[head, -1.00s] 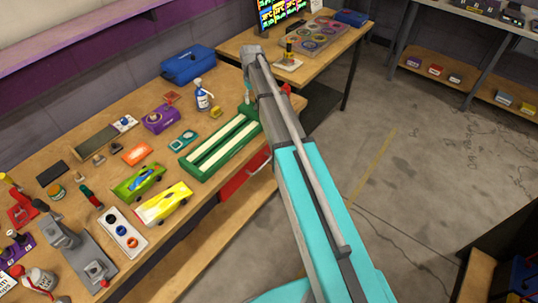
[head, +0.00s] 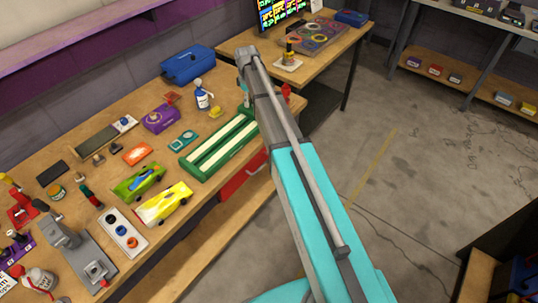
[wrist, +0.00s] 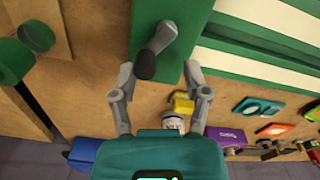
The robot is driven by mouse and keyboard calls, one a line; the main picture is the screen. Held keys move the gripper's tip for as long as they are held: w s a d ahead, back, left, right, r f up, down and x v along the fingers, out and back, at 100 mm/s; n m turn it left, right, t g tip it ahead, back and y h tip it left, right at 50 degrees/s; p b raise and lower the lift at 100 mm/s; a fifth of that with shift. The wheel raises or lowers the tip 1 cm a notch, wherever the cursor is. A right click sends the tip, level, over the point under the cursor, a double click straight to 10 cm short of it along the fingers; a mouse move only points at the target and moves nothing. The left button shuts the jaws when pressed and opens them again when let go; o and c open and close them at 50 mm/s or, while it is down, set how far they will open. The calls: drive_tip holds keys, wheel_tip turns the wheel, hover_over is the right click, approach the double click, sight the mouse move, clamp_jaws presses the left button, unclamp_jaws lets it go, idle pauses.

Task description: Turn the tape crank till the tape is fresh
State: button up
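The green tape unit (head: 190,166) with two pale tape strips (head: 222,143) lies on the workbench. In the wrist view its green end block (wrist: 150,15) carries a grey crank arm (wrist: 163,36) with a dark knob (wrist: 146,65). My gripper (wrist: 158,72) is open, its two grey fingers spread on either side of the knob. I see no clear contact with the knob. In the head view my arm covers the unit's far end, and the crank does not show. Part of the tape also shows in the wrist view (wrist: 262,70).
Close to the unit stand a spray bottle (head: 203,97), a yellow block (head: 215,113) and a teal item (head: 183,139). A yellow car (head: 165,203) and a green car (head: 139,182) sit nearer. A blue bag (head: 188,64) lies at the back. Floor on the right is open.

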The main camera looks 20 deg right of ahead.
drive_tip(key=n, duration=0.4)
drive_tip(key=shift+s+a, duration=0.35)
drive_tip(key=shift+s, duration=0.05)
wheel_tip(320, 180, up, 14)
drive_tip(key=p, duration=1.4)
drive_tip(key=s+f+m+b, duration=0.4)
drive_tip(key=s, duration=0.5)
drive_tip(key=s+f+m+b, duration=0.4)
drive_tip(key=s+f+m, duration=0.1)
drive_tip(key=s, duration=0.5)
drive_tip(key=s+f+m+b, duration=0.4)
drive_tip(key=s+m+b, duration=0.1)
drive_tip(key=s, duration=0.5)
drive_tip(key=shift+f, duration=0.15)
drive_tip(key=w+r+n+p, duration=0.4)
drive_tip(key=w+r+p, duration=0.2)
drive_tip(key=w, duration=0.9)
drive_tip(key=w+d+r+n+p, duration=0.1)
drive_tip(key=w+r+n+p, duration=0.3)
drive_tip(key=w, duration=1.1)
wheel_tip(320, 180, up, 3)
drive_tip(key=p, duration=0.2)
drive_tip(key=shift+n+p, duration=0.35)
drive_tip(key=shift+n, duration=0.05)
drive_tip(key=shift+s+f, duration=0.1)
drive_tip(key=shift+f, duration=0.05)
